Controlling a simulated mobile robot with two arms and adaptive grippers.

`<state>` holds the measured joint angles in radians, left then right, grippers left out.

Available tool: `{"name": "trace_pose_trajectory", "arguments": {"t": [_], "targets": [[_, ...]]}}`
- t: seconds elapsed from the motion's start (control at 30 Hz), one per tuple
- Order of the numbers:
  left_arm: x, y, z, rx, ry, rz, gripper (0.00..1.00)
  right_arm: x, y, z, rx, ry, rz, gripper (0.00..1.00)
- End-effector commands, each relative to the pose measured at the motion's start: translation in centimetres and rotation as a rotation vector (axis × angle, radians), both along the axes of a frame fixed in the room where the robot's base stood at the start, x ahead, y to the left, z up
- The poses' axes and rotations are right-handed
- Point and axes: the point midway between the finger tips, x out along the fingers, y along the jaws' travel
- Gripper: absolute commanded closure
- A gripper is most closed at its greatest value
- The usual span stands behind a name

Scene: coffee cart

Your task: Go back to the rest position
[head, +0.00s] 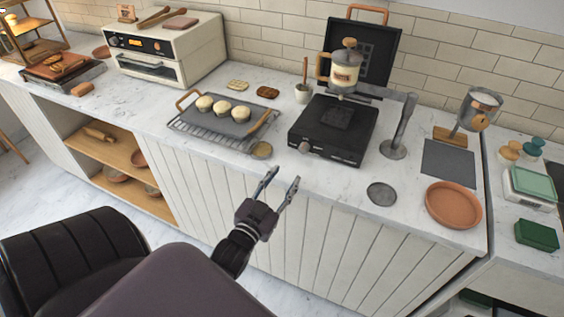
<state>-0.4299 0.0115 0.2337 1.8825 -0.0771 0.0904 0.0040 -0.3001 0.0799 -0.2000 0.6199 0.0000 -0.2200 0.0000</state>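My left gripper (281,183) is open and empty. Its two fingers point up and away, apart from each other, in front of the counter's front edge. It is apart from the things on the counter. My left arm comes in from the lower left. My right gripper does not show in the head view.
A toaster oven (150,70) stands at the back left. Free floor (50,190) shows left.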

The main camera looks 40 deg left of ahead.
Motion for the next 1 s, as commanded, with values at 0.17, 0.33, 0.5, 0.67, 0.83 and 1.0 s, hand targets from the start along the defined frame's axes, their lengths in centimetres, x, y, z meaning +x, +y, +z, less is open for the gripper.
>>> {"name": "trace_pose_trajectory", "arguments": {"t": [0.17, 0.33, 0.5, 0.67, 0.83, 1.0], "targets": [[-0.8, -0.1, 0.0, 0.000, 0.000, 0.000, 0.62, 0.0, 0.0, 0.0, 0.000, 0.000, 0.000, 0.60], [-0.7, -0.1, 0.0, 0.000, -0.001, 0.000, 0.62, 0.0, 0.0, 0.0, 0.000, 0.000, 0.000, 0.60], [-0.7, -0.1, 0.0, 0.000, -0.001, 0.000, 0.62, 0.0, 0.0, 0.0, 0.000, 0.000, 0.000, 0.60], [-0.7, -0.1, 0.0, 0.000, 0.000, 0.000, 0.62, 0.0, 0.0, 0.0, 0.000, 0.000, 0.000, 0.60], [-0.7, -0.8, -0.6, -0.014, 0.054, -0.007, 0.62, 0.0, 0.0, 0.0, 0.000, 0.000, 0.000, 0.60], [-1.3, -3.1, -2.9, -0.058, 0.231, -0.030, 0.62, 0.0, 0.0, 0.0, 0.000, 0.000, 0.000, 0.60]]}}
